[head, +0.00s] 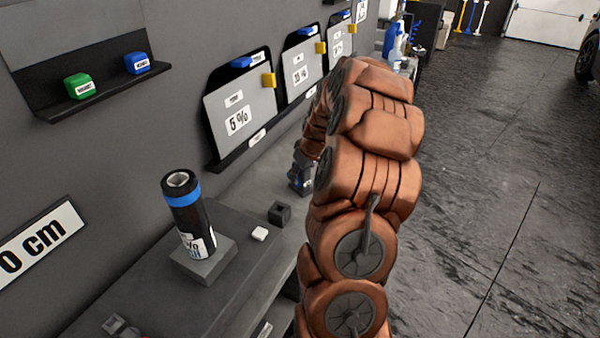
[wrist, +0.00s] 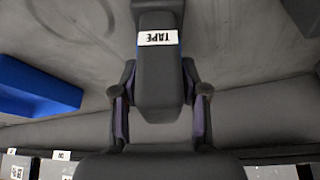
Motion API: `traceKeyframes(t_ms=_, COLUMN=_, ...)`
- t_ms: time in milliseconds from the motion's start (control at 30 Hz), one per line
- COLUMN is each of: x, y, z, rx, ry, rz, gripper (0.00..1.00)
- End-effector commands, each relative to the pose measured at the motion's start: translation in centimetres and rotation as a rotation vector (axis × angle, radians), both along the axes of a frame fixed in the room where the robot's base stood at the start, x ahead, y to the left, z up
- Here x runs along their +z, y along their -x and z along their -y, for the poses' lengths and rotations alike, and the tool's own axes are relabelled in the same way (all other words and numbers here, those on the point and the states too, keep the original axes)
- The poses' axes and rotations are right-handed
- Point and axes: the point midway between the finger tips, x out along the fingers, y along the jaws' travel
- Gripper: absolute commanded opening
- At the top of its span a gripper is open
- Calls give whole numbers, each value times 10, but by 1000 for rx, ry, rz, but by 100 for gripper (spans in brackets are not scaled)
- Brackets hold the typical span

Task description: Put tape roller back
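The tape roller (wrist: 160,85) is a dark block with a white TAPE label, upside down in the wrist view. It lies between the two fingers of my gripper (wrist: 159,75), which press against its sides. In the head view my gripper (head: 302,170) is a small dark shape beyond the arm, close to the bench edge below the wall panels. The arm covers part of that area, and the roller cannot be told apart from the gripper there.
A black bottle with a blue band (head: 186,215) stands on a grey block on the bench (head: 130,285). A small dark cube (head: 279,213) and a white piece (head: 259,233) lie nearby. A wall shelf (head: 100,92) holds green and blue blocks. The floor on the right is clear.

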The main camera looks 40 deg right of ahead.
Motion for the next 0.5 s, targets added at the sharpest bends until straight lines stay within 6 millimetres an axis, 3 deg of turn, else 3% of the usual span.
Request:
traceKeyframes(t_ms=100, x=0, y=0, z=0, rx=0, ry=0, rz=0, gripper=60)
traceKeyframes(t_ms=500, x=4, y=0, z=0, rx=0, ry=0, rz=-1, gripper=60)
